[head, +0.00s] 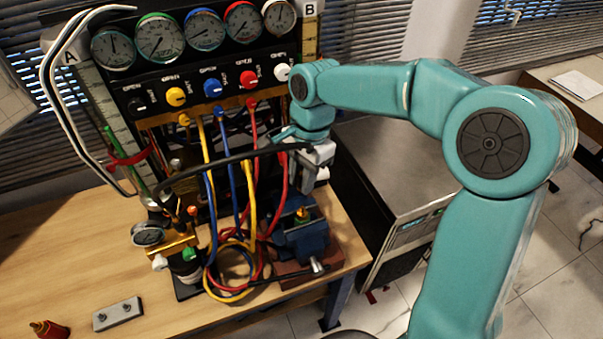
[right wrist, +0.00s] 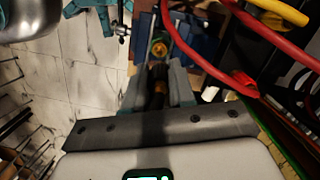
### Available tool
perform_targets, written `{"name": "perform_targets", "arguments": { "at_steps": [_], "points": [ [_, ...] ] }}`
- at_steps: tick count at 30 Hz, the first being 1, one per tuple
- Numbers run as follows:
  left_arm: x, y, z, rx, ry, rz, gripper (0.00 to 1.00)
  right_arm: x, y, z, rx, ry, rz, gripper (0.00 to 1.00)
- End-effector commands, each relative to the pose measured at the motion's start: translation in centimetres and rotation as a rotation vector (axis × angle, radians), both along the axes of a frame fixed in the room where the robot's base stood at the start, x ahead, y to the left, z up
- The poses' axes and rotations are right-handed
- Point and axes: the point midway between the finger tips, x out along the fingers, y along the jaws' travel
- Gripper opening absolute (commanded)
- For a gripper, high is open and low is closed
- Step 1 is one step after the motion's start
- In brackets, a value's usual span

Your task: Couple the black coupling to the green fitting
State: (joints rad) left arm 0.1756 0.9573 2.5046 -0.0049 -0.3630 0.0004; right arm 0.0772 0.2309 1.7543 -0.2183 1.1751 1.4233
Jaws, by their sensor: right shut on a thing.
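My right gripper (head: 302,187) points down over the bench's right end. In the right wrist view its two fingers (right wrist: 159,88) are shut on the black coupling (right wrist: 157,76), a dark cylinder. In the head view the coupling is hidden by the gripper. A brass fitting with a greenish ring (right wrist: 158,48) lies beyond the coupling's end, apart from it as far as I can tell. In the head view this fitting (head: 302,215) stands upright in the blue vise (head: 303,240), below my gripper. My left gripper is not in view.
Gauges (head: 161,38) and coloured knobs top the rig. Yellow, blue and red hoses (head: 240,200) hang left of the vise. A black hose (head: 225,160) arches towards my right gripper. A brass manifold (head: 178,245) and grey plate (head: 118,313) are on the left; the bench's front left is mostly clear.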

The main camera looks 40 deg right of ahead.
Motion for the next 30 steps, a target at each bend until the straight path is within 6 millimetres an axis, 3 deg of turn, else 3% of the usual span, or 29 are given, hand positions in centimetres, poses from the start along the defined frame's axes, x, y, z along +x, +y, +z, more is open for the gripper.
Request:
{"name": "perform_targets", "arguments": {
  "at_steps": [16, 30],
  "points": [
    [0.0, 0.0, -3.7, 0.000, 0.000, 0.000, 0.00, 0.1, 0.0, -4.8, 0.000, 0.000, 0.000, 0.00],
    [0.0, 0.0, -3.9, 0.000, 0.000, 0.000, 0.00, 0.2, 0.0, -5.1, 0.000, -0.001, 0.000, 0.00]
  ]
}}
